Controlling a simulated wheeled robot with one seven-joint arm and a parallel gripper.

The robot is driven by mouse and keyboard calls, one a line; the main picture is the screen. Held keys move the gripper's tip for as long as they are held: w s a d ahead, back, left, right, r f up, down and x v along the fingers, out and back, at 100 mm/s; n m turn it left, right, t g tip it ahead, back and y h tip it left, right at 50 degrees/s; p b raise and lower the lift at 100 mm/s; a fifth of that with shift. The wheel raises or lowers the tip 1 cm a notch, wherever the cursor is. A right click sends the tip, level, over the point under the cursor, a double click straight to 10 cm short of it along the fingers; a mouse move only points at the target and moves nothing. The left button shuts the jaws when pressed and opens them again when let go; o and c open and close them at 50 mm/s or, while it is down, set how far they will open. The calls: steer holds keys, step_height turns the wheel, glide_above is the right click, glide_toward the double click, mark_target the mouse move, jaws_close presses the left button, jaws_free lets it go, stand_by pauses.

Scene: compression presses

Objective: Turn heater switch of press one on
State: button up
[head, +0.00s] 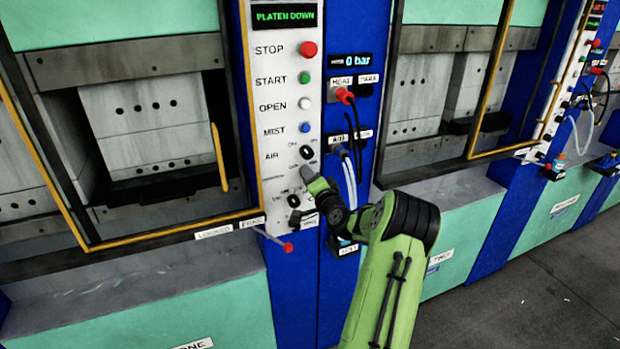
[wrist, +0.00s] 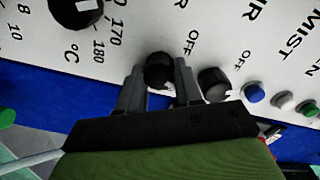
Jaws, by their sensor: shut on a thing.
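The control panel (head: 278,120) of the press on the left carries a column of buttons and black knobs. My gripper (head: 306,175) reaches the panel just below the air knob (head: 306,152). In the wrist view my gripper's fingers (wrist: 160,74) stand on both sides of a black round knob, the heater switch (wrist: 158,68), and are shut on it. This knob sits between the air knob (wrist: 213,82) and the temperature dial (wrist: 76,10). An OFF mark shows beside it; its pointer cannot be made out. In the head view my gripper hides the switch.
Blue, white and green buttons (wrist: 253,92) line up past the air knob. A red-tipped lever (head: 287,247) sticks out below the panel. Hoses (head: 349,170) hang just right of my gripper. A yellow-framed guard (head: 243,70) borders the panel's left side.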

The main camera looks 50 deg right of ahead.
steer(key=shift+m, duration=1.2)
steer(key=shift+f, duration=0.1)
steer(key=o, duration=1)
steer(key=shift+o, duration=0.2)
steer(key=b+v, duration=0.4)
steer(key=v, duration=1.1)
steer(key=shift+s+a+b, duration=0.2)
steer(key=shift+s+b, duration=0.1)
steer(key=shift+s, duration=0.05)
